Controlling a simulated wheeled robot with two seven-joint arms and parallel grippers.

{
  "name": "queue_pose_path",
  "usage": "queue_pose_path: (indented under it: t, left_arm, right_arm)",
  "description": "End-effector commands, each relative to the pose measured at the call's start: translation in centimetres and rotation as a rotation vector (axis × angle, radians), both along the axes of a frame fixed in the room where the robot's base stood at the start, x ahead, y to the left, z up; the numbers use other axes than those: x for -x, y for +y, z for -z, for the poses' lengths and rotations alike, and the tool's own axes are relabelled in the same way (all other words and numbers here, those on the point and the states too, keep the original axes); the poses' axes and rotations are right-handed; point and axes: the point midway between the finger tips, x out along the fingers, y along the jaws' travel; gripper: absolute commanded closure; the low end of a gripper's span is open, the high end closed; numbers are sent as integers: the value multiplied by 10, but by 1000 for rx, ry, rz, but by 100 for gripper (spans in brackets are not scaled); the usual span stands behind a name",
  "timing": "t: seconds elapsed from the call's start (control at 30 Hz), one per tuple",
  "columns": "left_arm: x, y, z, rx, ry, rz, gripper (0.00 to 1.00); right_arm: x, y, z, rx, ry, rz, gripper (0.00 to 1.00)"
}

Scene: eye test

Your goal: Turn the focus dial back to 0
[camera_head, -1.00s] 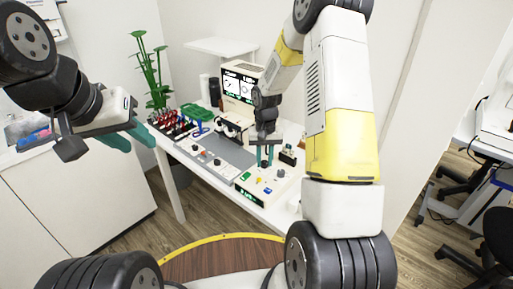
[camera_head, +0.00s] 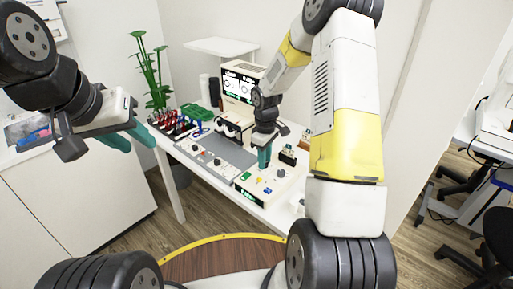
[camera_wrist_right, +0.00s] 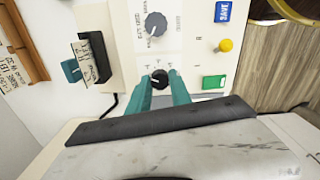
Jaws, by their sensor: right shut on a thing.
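My right gripper (camera_head: 264,164) is over the pale control panel at the front of the table, its teal fingers close together. In the right wrist view, the right gripper (camera_wrist_right: 162,86) is shut on a small black dial (camera_wrist_right: 160,76), one finger on each side. A light pointer line shows on this dial; the marks around it are too small to read. A larger grey dial (camera_wrist_right: 156,24) with a printed scale sits apart from the fingers; it also shows in the head view (camera_head: 280,173). My left gripper (camera_head: 128,139) is open and empty, off to the left, away from the panel.
Beside the dials are a green button (camera_wrist_right: 213,82), a yellow knob (camera_wrist_right: 225,45) and a blue SAVE button (camera_wrist_right: 222,12). A grey panel (camera_head: 215,158), a screen (camera_head: 239,84) and a rack (camera_head: 172,124) stand leftward and behind.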

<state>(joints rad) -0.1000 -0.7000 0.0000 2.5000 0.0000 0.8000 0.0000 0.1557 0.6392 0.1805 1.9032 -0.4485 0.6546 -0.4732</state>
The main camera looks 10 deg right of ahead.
Motion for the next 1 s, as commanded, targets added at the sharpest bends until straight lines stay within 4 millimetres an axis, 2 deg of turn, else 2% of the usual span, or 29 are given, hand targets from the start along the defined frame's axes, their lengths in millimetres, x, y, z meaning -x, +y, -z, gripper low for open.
queue_pose_path:
  t: [0.2,0.5,1.0]
  left_arm:
    - [0,0,0,0,0,0,64]
    - [0,0,0,0,0,0,64]
    - [0,0,0,0,0,0,64]
  right_arm:
    - [0,0,0,0,0,-179,100]
    - [0,-1,0,1,1,-350,100]
    - [0,-1,0,1,1,-424,100]
